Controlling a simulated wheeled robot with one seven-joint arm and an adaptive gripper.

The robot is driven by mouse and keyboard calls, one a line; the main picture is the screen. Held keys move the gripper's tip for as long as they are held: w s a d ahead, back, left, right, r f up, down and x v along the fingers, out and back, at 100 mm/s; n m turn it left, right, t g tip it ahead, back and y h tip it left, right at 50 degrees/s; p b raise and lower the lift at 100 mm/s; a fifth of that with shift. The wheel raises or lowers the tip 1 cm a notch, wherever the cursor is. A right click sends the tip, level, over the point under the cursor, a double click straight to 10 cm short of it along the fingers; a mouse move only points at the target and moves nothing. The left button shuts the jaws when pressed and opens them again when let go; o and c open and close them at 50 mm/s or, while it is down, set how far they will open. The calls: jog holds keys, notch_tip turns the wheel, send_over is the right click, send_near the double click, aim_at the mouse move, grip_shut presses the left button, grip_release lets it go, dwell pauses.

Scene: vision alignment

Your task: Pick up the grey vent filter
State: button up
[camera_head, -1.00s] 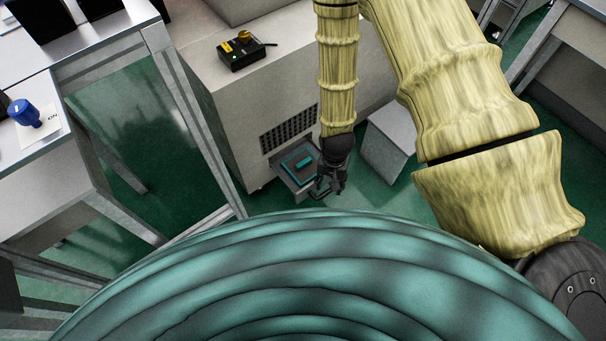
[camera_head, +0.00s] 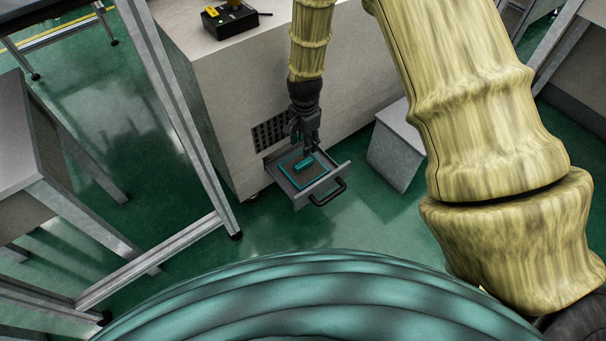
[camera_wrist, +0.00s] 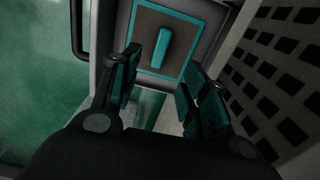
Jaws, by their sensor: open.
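The grey vent filter (camera_head: 291,176) is a flat grey panel with a teal border and a raised teal bar (camera_head: 304,163) in its middle. It lies in the pulled-out drawer (camera_head: 336,175), which has a black handle. My gripper (camera_head: 307,150) hangs over the back part of the drawer, close to the bar. In the wrist view the filter (camera_wrist: 148,58) and its upright bar (camera_wrist: 160,47) show beyond and between the fingers. My gripper (camera_wrist: 163,92) is open there, with nothing between its pads. In the head view the gripper hides part of the filter's far edge.
The drawer sticks out of a beige cabinet with a slotted vent (camera_head: 270,130), which shows close on the right in the wrist view (camera_wrist: 275,75). A grey box (camera_head: 395,150) stands right of the drawer. A metal table frame (camera_head: 190,130) stands left. Green floor is clear in front.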

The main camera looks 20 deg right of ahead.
aim_at(305, 162)
notch_tip(305, 162, down, 6)
jog(key=shift+w+r+b, duration=0.1)
jog(key=shift+r+b, duration=0.05)
jog(key=shift+b, duration=1)
jog(key=shift+d+f+b, duration=0.1)
jog(key=shift+f+b, duration=1.55)
jog(key=shift+f, duration=0.9)
grip_shut()
